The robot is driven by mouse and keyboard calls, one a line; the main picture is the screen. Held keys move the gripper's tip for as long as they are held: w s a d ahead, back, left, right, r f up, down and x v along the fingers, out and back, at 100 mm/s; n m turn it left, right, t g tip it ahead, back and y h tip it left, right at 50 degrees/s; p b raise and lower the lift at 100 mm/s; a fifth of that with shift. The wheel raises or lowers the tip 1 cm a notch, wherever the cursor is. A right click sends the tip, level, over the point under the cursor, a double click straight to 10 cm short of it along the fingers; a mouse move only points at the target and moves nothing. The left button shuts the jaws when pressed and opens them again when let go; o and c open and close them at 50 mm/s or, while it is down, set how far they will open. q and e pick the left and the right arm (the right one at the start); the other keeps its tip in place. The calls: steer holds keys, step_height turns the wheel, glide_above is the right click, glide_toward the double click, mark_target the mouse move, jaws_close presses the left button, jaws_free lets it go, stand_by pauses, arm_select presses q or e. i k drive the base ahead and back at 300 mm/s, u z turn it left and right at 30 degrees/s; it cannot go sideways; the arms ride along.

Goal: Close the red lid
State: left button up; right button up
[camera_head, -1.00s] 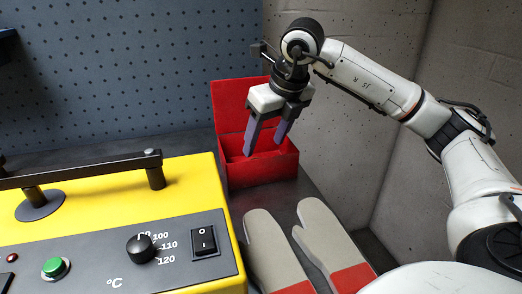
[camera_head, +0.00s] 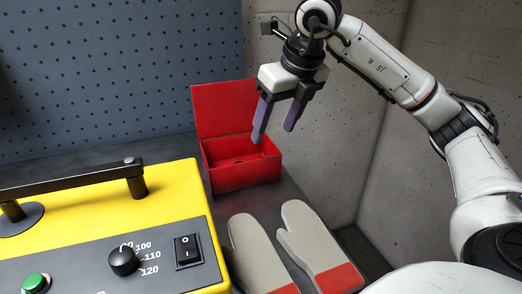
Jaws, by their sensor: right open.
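A red box (camera_head: 247,174) stands at the back of the table, in the middle of the view. Its red lid (camera_head: 223,108) stands up and open at the box's back edge. The inside of the box shows in part and looks red and dark. My right gripper (camera_head: 276,136) is open and empty, with its purple fingers pointing down. In the picture it is in front of the lid's right edge and above the box's right side, apart from the box. My left gripper is not in view.
A yellow machine (camera_head: 176,196) with a black handle (camera_head: 75,185), a dial (camera_head: 123,261), a switch (camera_head: 188,251) and a green button (camera_head: 36,284) fills the lower left. Grey and red mitts (camera_head: 308,240) lie in front of the box. A pegboard wall (camera_head: 120,60) stands behind.

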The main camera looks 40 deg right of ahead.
mark_target(226, 108)
steer(key=z, duration=1.25)
steer(key=k, duration=0.1)
steer(key=u, duration=0.05)
